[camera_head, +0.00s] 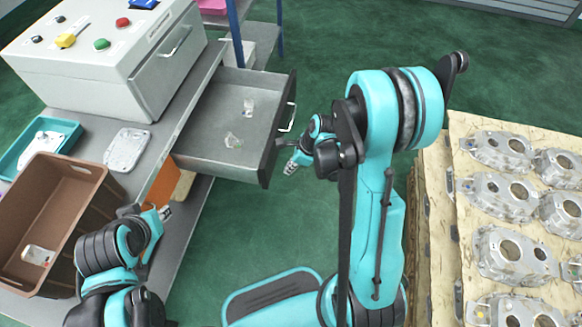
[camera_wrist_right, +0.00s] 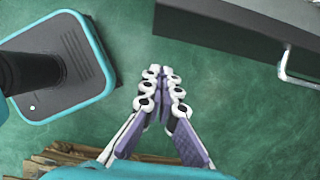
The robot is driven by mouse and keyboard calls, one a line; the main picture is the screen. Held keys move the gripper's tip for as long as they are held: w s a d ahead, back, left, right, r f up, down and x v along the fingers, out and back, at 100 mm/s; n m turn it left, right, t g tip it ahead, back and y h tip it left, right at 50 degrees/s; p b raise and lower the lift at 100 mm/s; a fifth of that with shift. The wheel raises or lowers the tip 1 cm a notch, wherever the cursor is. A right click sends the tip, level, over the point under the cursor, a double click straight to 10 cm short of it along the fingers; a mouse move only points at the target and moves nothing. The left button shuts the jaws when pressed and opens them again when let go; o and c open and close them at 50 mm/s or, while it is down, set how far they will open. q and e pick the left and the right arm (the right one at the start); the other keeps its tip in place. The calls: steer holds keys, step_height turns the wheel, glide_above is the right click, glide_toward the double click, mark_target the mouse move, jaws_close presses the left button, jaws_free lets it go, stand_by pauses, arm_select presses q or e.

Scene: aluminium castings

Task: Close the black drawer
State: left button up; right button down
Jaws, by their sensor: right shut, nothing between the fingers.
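The black drawer (camera_head: 265,165) is pulled out from under the grey workbench, with a dark front and a silver handle (camera_head: 291,118). Two small clear items lie inside it. In the right wrist view the drawer (camera_wrist_right: 235,30) fills the upper right, its handle (camera_wrist_right: 287,70) at the right edge. My right gripper (camera_head: 291,168) is just right of the drawer front, below the handle, apart from it. In the wrist view the right gripper (camera_wrist_right: 163,75) has its fingertips together with nothing between them. My left gripper (camera_head: 165,212) is beside the brown crate; its fingers are too small to judge.
A control box (camera_head: 100,60) with buttons stands on the workbench (camera_head: 185,115). A brown crate (camera_head: 70,200), a teal tray (camera_head: 65,128) and a metal casting (camera_head: 127,150) are at the left. A pallet of castings (camera_head: 435,200) stands at the right. Green floor (camera_head: 230,235) lies clear between.

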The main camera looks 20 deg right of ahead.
steer(key=w+a+f+b, duration=0.2)
steer(key=w+a+f, duration=0.1)
steer(key=a+f, duration=0.1)
steer(key=shift+a+b, duration=0.3)
